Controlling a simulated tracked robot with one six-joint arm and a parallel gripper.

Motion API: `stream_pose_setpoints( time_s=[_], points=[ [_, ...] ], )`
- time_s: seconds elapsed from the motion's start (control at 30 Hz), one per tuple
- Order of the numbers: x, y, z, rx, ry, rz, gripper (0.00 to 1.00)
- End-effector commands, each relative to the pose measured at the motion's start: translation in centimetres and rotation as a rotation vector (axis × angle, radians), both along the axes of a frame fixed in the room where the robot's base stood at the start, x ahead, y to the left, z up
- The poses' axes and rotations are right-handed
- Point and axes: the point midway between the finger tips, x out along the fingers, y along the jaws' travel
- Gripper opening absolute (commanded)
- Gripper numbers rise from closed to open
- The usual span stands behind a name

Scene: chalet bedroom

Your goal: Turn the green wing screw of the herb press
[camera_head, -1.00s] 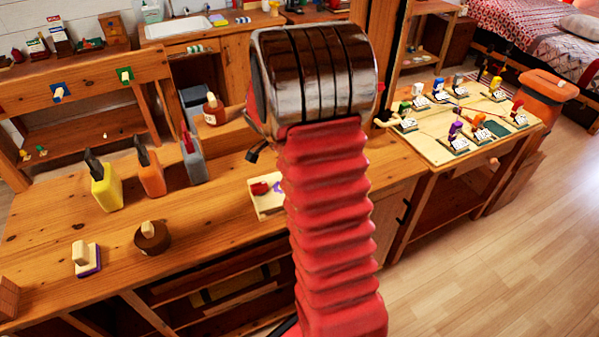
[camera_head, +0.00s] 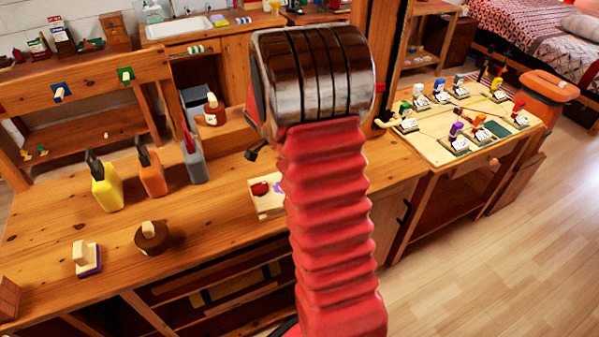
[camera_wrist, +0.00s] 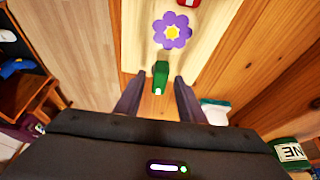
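The green wing screw (camera_wrist: 161,76) shows in the wrist view as a small upright green piece with a white mark at its near end. It stands at the near edge of a pale wooden board with a purple flower (camera_wrist: 173,30), seemingly the herb press. My gripper (camera_wrist: 159,84) is open, with one dark finger on each side of the screw and a visible gap on both sides. In the head view the pale board (camera_head: 266,207) shows partly behind my red arm. The screw and my gripper are hidden there.
A green jar (camera_wrist: 290,154) and a white-and-green item (camera_wrist: 215,109) lie right of my gripper. A side table (camera_head: 432,147) holds several colored figures.

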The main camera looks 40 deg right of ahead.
Motion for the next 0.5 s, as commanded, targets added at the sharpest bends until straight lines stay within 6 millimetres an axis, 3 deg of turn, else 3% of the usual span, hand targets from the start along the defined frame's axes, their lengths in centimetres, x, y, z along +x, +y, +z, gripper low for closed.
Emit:
stream_pose_setpoints(
  time_s=[0.27,0.5],
  points=[
    [0.1,0.2,0.7,-0.001,-0.001,-0.001,0.36],
    [0.5,1.4,3.6,-0.002,-0.003,0.002,0.36]
  ],
)
